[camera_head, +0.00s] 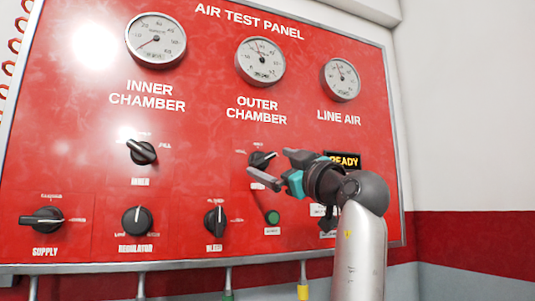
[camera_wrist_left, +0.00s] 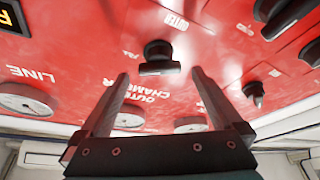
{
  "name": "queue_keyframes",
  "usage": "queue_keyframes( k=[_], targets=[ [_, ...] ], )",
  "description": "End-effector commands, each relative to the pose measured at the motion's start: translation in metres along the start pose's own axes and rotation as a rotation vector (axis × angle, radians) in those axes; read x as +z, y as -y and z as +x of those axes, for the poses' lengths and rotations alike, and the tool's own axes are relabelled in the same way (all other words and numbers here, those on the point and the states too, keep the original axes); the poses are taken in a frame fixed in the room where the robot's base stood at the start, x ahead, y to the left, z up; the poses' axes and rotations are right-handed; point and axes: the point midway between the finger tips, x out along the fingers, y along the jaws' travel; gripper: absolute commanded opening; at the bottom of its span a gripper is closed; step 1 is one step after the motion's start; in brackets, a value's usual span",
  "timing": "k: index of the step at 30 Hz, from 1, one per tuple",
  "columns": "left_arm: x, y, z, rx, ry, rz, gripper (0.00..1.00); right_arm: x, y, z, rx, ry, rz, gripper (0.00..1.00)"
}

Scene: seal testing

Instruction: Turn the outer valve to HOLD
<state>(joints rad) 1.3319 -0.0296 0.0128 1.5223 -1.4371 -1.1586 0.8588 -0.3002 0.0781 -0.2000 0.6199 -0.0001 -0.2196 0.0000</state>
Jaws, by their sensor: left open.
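The outer valve (camera_head: 262,159) is a black knob on the red panel, below the words OUTER CHAMBER. Its bar handle points to the upper right in the head view; its position labels are too small or covered to read. In the left wrist view, which is upside down, the outer valve (camera_wrist_left: 158,58) shows just beyond the fingertips, centred between them. My left gripper (camera_head: 267,162) is open, with one finger on each side of the knob; it also shows in the left wrist view (camera_wrist_left: 160,76). I cannot tell whether a finger touches it. My right gripper is not in view.
The inner valve (camera_head: 142,152), supply knob (camera_head: 42,219), regulator knob (camera_head: 137,221) and bleed knob (camera_head: 215,221) sit to the left and below. A green button (camera_head: 272,217) is under my fingers. A READY display (camera_head: 346,161) is partly behind my gripper. Gauges (camera_head: 260,61) line the top.

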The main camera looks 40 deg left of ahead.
Motion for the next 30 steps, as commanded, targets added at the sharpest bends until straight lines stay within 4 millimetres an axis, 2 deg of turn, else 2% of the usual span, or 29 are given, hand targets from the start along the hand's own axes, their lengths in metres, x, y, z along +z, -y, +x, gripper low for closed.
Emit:
queue_keyframes(
  k=[1,6,17,30],
  targets=[
    [-0.002,-0.001,0.009,-0.001,0.0,0.001,1.0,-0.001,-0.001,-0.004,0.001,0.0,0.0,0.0],
    [0.0,-0.001,0.025,0.0,0.0,0.002,1.0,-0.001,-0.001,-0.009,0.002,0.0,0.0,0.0],
    [0.001,0.0,0.03,0.001,0.001,0.0,1.0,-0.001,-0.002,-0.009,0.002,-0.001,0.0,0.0],
    [0.001,0.0,0.029,0.001,0.001,0.0,0.51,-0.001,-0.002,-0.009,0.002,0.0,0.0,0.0]
  ],
)
